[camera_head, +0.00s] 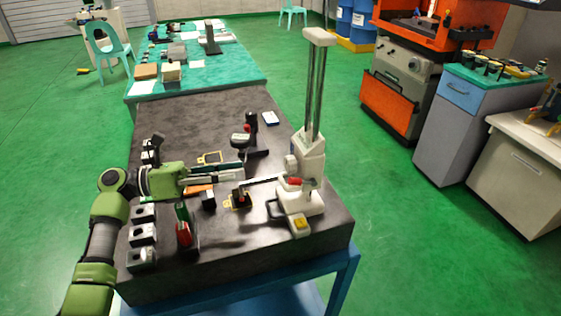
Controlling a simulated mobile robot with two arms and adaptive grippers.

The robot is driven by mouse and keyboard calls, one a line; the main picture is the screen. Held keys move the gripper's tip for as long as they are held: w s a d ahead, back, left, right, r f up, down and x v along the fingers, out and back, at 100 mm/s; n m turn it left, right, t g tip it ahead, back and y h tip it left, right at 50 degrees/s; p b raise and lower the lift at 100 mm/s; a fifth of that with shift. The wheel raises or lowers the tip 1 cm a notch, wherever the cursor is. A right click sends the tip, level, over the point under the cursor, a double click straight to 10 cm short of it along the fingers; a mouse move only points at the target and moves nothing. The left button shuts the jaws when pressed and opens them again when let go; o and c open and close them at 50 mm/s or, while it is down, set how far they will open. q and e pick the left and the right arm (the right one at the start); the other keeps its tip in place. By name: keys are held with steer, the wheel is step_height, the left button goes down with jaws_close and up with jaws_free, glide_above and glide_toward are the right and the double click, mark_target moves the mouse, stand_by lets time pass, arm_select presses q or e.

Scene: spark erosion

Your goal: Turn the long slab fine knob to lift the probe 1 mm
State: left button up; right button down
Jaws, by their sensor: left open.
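A white height gauge with two tall grey columns (316,90) stands at the right side of the dark stone slab (200,118). Its white base (302,204) rests on the slab. A thin pale arm (264,181) reaches left from its lower part. A small red part (295,182) shows low on the gauge; I cannot tell whether it is the fine knob. The probe tip is too small to make out. My left gripper (241,174) is open, with its fingers pointing right toward the gauge, left of its columns. It appears empty. My right gripper is not in view.
A red-and-green upright item (184,232) stands near the front. A dark stand with a pale head (241,140) is behind my gripper. The slab's back left is clear. A teal table (235,74) lies beyond.

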arm_select(q)
glide_toward(286, 164)
steer(key=d, duration=0.2)
steer(key=d+p, duration=0.1)
steer(key=d, duration=0.1)
steer(key=w+d+p, duration=0.1)
steer(key=d, duration=0.2)
steer(key=shift+w+d, duration=0.2)
steer(key=shift+w, duration=0.05)
steer(key=shift+w+d+f, duration=0.1)
steer(key=shift+d+f, duration=0.05)
steer(key=shift+d, duration=0.25)
steer(key=c, duration=1.1)
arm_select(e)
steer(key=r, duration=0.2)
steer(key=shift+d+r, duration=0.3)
